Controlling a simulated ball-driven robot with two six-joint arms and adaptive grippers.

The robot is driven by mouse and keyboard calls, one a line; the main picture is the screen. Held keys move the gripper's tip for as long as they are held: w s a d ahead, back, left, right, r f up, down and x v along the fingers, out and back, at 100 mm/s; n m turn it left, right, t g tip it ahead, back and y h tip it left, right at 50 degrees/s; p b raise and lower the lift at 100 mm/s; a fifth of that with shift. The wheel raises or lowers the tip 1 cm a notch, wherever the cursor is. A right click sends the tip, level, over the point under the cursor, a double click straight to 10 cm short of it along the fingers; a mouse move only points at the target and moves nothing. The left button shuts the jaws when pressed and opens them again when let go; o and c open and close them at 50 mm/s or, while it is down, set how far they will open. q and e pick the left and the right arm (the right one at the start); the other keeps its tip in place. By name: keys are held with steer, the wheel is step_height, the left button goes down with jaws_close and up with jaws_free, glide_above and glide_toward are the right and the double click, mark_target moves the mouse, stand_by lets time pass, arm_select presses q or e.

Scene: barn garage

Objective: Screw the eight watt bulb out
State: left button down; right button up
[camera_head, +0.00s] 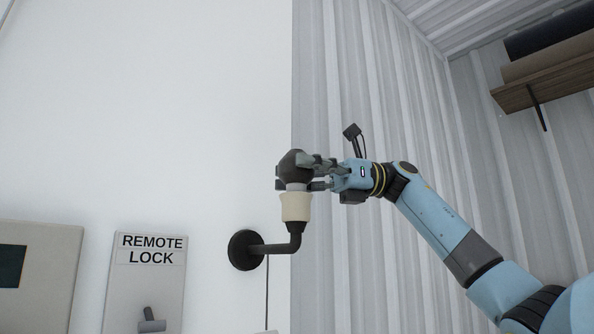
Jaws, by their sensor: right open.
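A dark round bulb (291,165) stands upright in a cream socket (296,207) on a black bent wall bracket (273,248). I cannot read any wattage on it. My right gripper (290,178) comes in from the right, with its fingers around the bulb at the height of its lower part. The fingers are open, and part of the bulb is hidden behind them. I cannot tell whether a finger touches the glass. My left gripper is not in the view.
A panel marked REMOTE LOCK (151,270) with a grey lever (151,322) is on the white wall at lower left. Another panel (55,265) is left of it. A wooden shelf (545,78) with dark rolls is at upper right. Space above the bulb is clear.

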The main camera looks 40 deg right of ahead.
steer(key=shift+d, duration=0.2)
steer(key=v, duration=1.1)
steer(key=shift+s+d, duration=0.15)
steer(key=shift+d, duration=0.15)
steer(key=shift+d, duration=0.1)
steer(key=v, duration=0.7)
